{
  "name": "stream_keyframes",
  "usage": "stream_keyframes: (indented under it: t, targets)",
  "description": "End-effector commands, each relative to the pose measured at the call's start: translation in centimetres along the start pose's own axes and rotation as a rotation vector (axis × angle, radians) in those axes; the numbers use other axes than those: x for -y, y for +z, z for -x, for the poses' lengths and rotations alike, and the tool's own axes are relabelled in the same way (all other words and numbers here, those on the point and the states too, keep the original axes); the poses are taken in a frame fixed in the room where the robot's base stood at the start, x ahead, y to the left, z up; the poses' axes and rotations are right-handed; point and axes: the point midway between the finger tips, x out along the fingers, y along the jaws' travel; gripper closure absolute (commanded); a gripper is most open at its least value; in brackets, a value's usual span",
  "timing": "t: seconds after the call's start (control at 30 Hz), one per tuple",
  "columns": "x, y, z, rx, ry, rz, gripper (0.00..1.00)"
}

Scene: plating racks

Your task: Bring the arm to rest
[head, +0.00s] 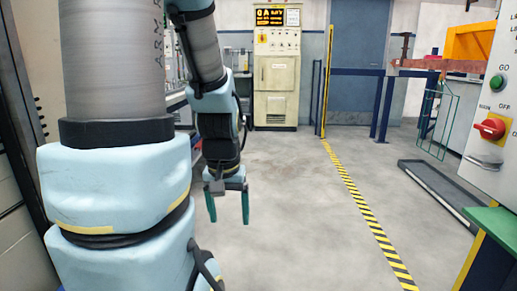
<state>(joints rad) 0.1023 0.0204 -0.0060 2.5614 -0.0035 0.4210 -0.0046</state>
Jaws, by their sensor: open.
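My arm, grey and light blue, fills the left side of the head view. My gripper (228,207) hangs at the end of it, left of the middle, pointing down. Its two green fingers are apart with nothing between them. The grey floor shows behind and below the fingers, and no object touches them.
A control panel (492,110) with a red switch stands at the right, above a green-topped surface (497,222). A cream cabinet (276,75) and a blue door (357,60) are at the back. A yellow-black floor stripe (365,212) crosses open floor. A low dark tray (440,190) lies right.

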Motion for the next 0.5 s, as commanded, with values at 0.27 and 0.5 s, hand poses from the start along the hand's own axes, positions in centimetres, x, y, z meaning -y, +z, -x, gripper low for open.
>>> stream_keyframes:
  t: [0.27, 0.5]
  targets:
    - [-0.1, -1.5, 10.2, 0.000, 0.001, 0.001, 0.20]
    - [-0.1, -2.3, 16.1, 0.000, 0.001, 0.001, 0.20]
